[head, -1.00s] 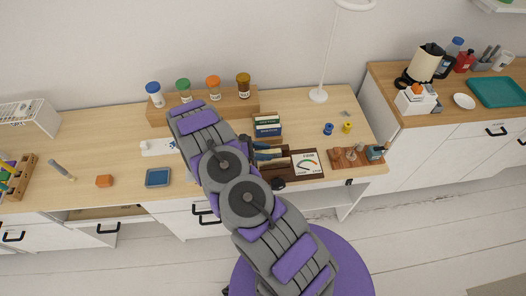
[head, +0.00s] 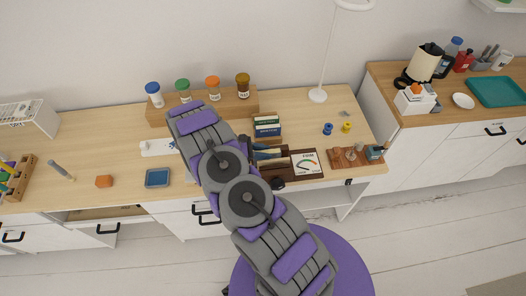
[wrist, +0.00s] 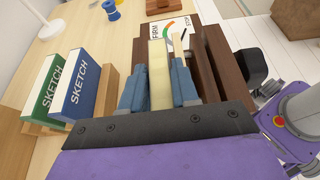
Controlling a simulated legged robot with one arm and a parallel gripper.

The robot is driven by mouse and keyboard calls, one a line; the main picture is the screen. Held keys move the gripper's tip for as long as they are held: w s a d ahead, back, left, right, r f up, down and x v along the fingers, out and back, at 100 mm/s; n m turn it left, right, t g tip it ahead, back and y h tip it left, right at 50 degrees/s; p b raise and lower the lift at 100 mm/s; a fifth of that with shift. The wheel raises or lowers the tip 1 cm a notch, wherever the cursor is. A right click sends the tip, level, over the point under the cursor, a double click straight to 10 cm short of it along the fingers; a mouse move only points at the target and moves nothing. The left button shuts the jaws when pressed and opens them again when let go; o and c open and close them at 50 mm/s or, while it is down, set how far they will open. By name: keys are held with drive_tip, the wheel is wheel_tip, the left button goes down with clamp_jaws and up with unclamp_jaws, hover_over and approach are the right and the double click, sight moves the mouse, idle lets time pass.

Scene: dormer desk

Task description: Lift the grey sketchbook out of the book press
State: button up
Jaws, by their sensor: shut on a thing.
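The book press (wrist: 236,82) is a dark brown wooden frame with upright boards. In the head view the press (head: 302,179) stands near the desk's front edge, partly behind my arm. My gripper (wrist: 159,72) has its two blue-grey fingers closed on either side of a pale, upright slab, which I take to be the sketchbook (wrist: 159,88). Its cream edge shows between the fingers; its grey cover is hidden. The slab stands beside the press's brown boards in the wrist view. I cannot tell how deep its lower part sits. In the head view my gripper (head: 267,153) is small and partly hidden.
A green sketchbook (wrist: 47,88) and a blue sketchbook (wrist: 79,85) stand in a wooden holder left of the gripper. A gauge card (head: 305,162) stands at the press. A white lamp (head: 318,96) and a jar shelf (head: 218,105) are behind.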

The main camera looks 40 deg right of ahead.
drive_tip(key=shift+s+a, duration=0.1)
drive_tip(key=shift+s, duration=0.05)
drive_tip(key=shift+r+p, duration=2.1)
drive_tip(key=shift+r, duration=2.65)
